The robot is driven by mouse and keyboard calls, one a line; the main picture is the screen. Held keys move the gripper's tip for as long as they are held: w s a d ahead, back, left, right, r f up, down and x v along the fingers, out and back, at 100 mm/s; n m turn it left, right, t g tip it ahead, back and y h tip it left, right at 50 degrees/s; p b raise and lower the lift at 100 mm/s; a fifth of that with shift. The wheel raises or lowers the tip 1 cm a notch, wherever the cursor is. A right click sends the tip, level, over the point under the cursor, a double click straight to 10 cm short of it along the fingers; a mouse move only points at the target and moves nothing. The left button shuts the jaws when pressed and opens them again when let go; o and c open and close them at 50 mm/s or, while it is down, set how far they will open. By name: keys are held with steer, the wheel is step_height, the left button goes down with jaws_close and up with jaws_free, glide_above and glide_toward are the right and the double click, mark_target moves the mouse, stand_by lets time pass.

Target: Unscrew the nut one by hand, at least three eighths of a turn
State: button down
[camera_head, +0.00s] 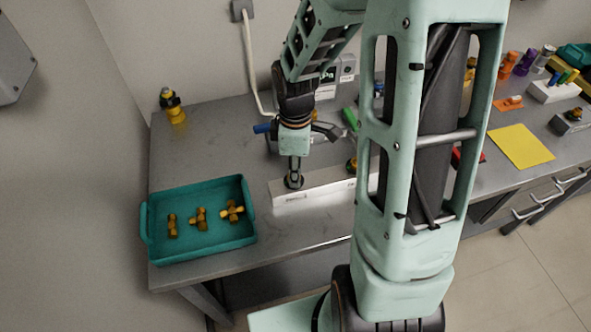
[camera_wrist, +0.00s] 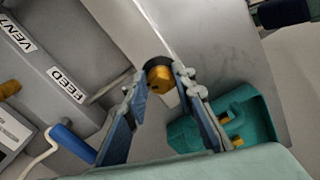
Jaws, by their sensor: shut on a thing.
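A brass nut (camera_wrist: 160,76) with a dark ring behind it shows between my fingertips in the wrist view. It is on a long pale block (camera_head: 325,185) on the bench in the head view. My gripper (camera_head: 294,180) points down at the left end of this block, over a dark round seat. In the wrist view my gripper (camera_wrist: 161,78) has one finger on each side of the nut and is shut on it. In the head view the fingers mostly hide the nut. The label on the block is too small to read.
A teal tray (camera_head: 150,228) with three brass fittings stands left of the block. A brass fitting (camera_head: 352,163) shows further right, partly behind my arm. A grey box marked FEED and VENT (camera_wrist: 55,50) has a blue-handled lever (camera_wrist: 72,145).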

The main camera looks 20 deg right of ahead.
steer(key=shift+s+f, duration=0.15)
steer(key=shift+s, duration=0.05)
steer(key=c, duration=1.6)
jaws_free()
steer(key=shift+w, duration=0.1)
steer(key=shift+w, duration=0.1)
steer(key=shift+r, duration=0.25)
step_height(320, 180, up, 12)
steer(key=shift+f, duration=0.15)
